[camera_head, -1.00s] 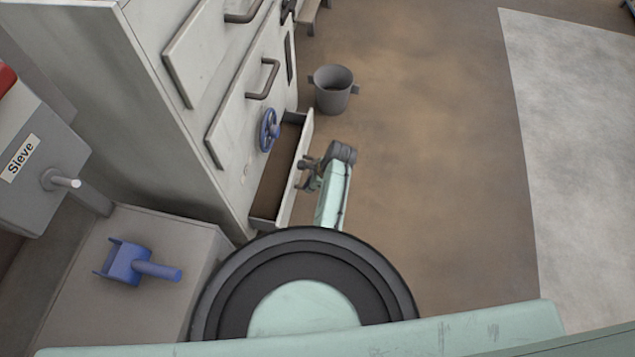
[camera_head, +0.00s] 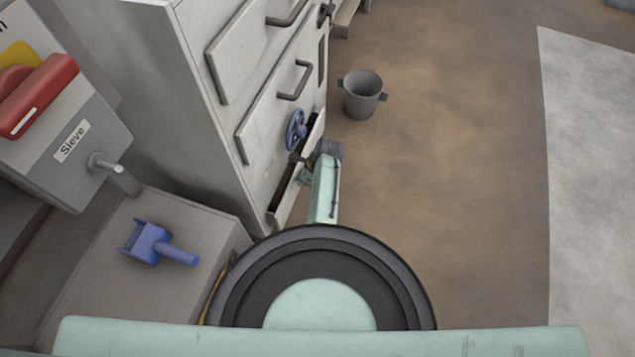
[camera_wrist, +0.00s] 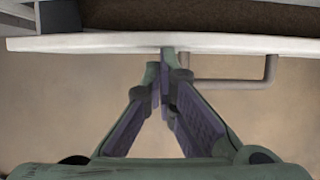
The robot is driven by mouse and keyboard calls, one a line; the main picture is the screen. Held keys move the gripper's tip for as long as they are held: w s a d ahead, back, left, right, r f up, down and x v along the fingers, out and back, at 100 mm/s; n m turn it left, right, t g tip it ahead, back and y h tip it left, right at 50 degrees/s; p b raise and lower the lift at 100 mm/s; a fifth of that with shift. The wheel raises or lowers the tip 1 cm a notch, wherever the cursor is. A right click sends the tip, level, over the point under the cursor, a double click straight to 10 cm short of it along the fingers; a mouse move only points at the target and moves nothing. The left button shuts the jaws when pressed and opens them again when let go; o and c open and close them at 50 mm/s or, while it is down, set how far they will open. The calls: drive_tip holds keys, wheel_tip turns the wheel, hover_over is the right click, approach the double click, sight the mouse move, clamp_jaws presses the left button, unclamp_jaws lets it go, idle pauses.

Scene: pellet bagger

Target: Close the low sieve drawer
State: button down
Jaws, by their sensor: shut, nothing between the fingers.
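The low sieve drawer (camera_head: 284,207) sits at the foot of the light grey cabinet and stands slightly open, with a narrow dark gap behind its front. In the wrist view its pale front panel (camera_wrist: 90,44) runs across the top, with brown material behind it and a bar handle (camera_wrist: 230,83) on its near side. My gripper (camera_wrist: 167,55) is shut and empty. Its fingertips are at the outer face of the panel, left of the handle, and appear to touch it. In the head view my arm largely hides the gripper.
A blue handwheel (camera_head: 296,130) is on the cabinet just above the drawer. A grey bucket (camera_head: 362,94) stands on the floor beyond. A blue scoop (camera_head: 155,244) lies on a grey box at left, below the Sieve switch box (camera_head: 70,143).

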sight(292, 179)
drive_tip(key=shift+w+a, duration=0.3)
drive_tip(key=shift+a, duration=0.55)
drive_tip(key=shift+w+a, duration=0.25)
drive_tip(key=shift+a, duration=0.6)
drive_tip(key=shift+d, duration=0.1)
drive_tip(key=s+d+r+p, duration=0.2)
drive_tip(key=d+r+p, duration=0.1)
drive_tip(key=d+r, duration=0.4)
drive_tip(key=shift+v, duration=1.2)
drive_tip(key=shift+s+a, duration=0.1)
drive_tip(key=shift+a, duration=0.1)
